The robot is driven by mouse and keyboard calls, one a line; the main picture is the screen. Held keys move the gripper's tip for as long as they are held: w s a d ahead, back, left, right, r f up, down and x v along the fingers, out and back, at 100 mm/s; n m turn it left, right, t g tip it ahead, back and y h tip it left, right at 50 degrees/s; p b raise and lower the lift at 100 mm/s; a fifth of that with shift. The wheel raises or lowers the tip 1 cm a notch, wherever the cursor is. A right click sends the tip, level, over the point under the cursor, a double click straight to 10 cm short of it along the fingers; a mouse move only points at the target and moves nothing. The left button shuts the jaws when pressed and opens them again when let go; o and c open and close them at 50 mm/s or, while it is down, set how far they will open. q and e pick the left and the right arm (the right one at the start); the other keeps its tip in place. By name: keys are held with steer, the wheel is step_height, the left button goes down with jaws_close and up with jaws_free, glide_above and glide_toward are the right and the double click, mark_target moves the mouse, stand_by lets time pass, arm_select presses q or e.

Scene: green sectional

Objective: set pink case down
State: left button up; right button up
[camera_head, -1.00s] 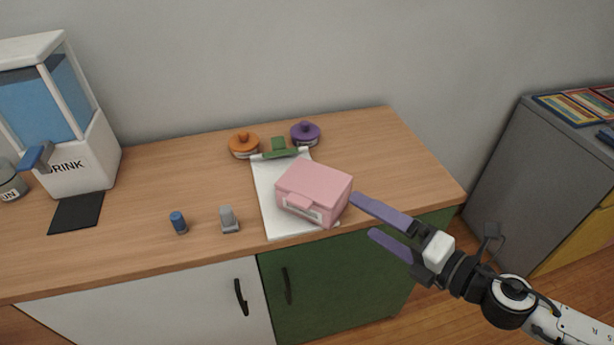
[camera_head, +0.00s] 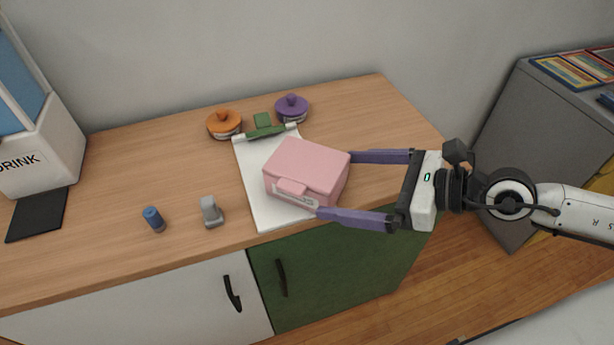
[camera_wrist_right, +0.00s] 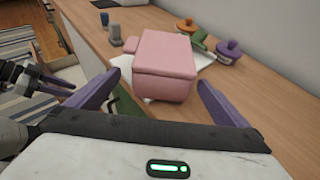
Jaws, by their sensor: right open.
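The pink case (camera_head: 308,170) appears to rest on the white clipboard (camera_head: 262,208), upright, with its handle side toward the counter's front edge. My right gripper (camera_head: 336,185) is open at the case's right end. One purple finger reaches along the back side and the other along the front. In the right wrist view the case (camera_wrist_right: 165,62) lies between the spread fingers, with a gap visible on each side. Part of another purple-fingered gripper, apparently my left one (camera_wrist_right: 42,82), shows at the left of that view; its jaw state is unclear.
An orange-lidded jar (camera_head: 223,124) and a purple-lidded jar (camera_head: 291,108) stand behind the clipboard. A grey object (camera_head: 211,212) and a blue cylinder (camera_head: 153,218) stand left. A drink dispenser (camera_head: 40,150) is farther left. The counter (camera_head: 390,120) is clear at back right.

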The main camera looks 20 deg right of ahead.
steer(key=shift+x, duration=1.8)
steer(key=w+a, duration=0.1)
steer(key=w+a+p, duration=0.1)
steer(key=w, duration=0.1)
steer(key=shift+w+a+f, duration=0.1)
steer(key=shift+a+f, duration=0.2)
steer(key=shift+w+a+f, duration=0.3)
steer(key=shift+a, duration=0.05)
steer(key=c, duration=1.3)
step_height(320, 180, up, 10)
steer(key=shift+r+p, duration=0.1)
steer(key=shift+p, duration=0.45)
steer(key=shift+s+d+r, duration=0.1)
steer(key=shift+s+r, duration=0.1)
steer(key=shift+s, duration=0.4)
steer(key=n+g+y, duration=0.1)
steer(key=n, duration=0.1)
glide_above(340, 182)
steer(key=s+d, duration=0.2)
steer(key=s, duration=0.3)
steer(key=shift+d+f, duration=0.15)
steer(key=shift+f, duration=0.35)
